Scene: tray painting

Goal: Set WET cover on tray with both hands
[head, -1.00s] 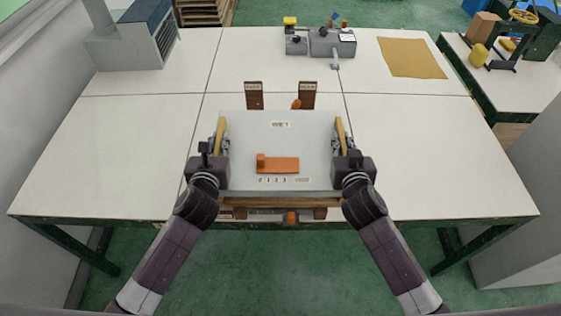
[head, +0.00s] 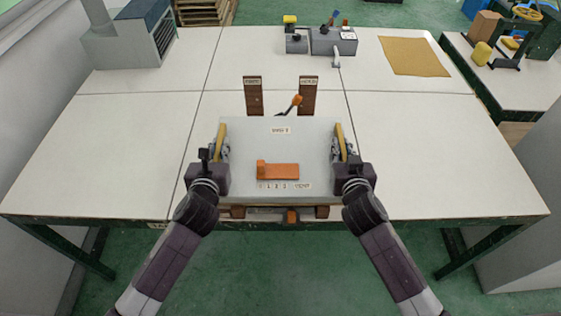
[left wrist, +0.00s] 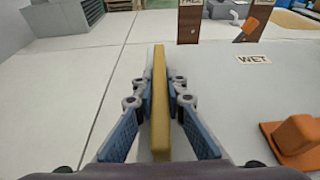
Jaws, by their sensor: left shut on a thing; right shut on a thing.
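The WET cover (head: 235,160) is a pale grey panel in the middle of the head view, at the table's front edge. It carries a WET label and an orange sliding piece (head: 280,171). A yellow handle (head: 221,136) stands on its left side and another yellow handle (head: 340,138) on its right. My left gripper (head: 219,148) is shut on the left handle, and its fingers (left wrist: 159,90) flank that handle in the left wrist view. My right gripper (head: 342,150) is shut on the right handle. The tray is mostly hidden beneath the cover; whether they touch is unclear.
Two brown labelled posts (head: 253,96) (head: 308,96) stand behind the cover, with an orange-tipped lever (head: 297,100) between them. A grey device (head: 332,42) and a tan sheet (head: 414,56) lie farther back. The table is clear on both sides.

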